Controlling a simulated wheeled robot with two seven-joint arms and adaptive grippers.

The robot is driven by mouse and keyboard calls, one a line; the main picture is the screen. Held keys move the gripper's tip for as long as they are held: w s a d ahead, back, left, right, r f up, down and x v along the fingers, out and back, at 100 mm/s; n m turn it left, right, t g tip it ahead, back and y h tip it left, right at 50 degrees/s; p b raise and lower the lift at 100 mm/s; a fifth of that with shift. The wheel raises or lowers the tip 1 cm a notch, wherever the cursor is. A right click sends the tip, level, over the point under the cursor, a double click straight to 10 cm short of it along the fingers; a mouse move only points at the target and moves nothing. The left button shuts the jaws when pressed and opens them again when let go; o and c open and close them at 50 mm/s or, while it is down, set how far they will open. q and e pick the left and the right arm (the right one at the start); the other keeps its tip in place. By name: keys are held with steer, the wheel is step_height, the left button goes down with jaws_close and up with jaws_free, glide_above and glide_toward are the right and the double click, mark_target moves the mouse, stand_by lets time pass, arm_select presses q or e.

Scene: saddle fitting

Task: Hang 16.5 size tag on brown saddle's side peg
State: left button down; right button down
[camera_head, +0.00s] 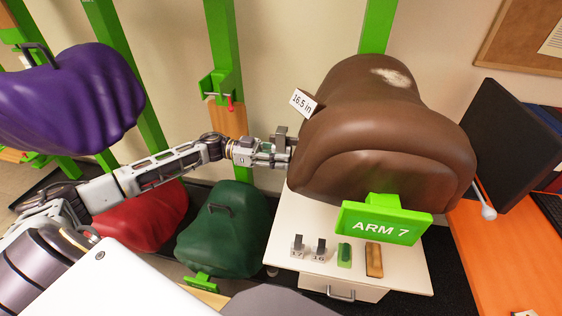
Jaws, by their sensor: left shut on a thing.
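The brown saddle (385,125) sits on a green stand marked ARM 7 (380,222). I cannot tell whether the tag touches the saddle. No peg is visible on this side. A pale rod with a round end (488,212) shows at the saddle's right. My right gripper is not in view.
A white cabinet top (282,225) below the saddle holds tags marked 17 (298,246) and 16 (319,250), a green item (344,254) and a brown block (374,260). Green (225,230), red (145,220) and purple (75,100) saddles stand left. A monitor (515,130) is right.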

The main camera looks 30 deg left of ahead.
arm_select(q)
steer(key=shift+w+f, duration=0.1)
steer(key=shift+f, duration=0.55)
steer(key=c, duration=1.2)
jaws_free()
steer(key=shift+o, duration=0.2)
steer(key=v, duration=1.2)
steer(key=shift+f, duration=0.15)
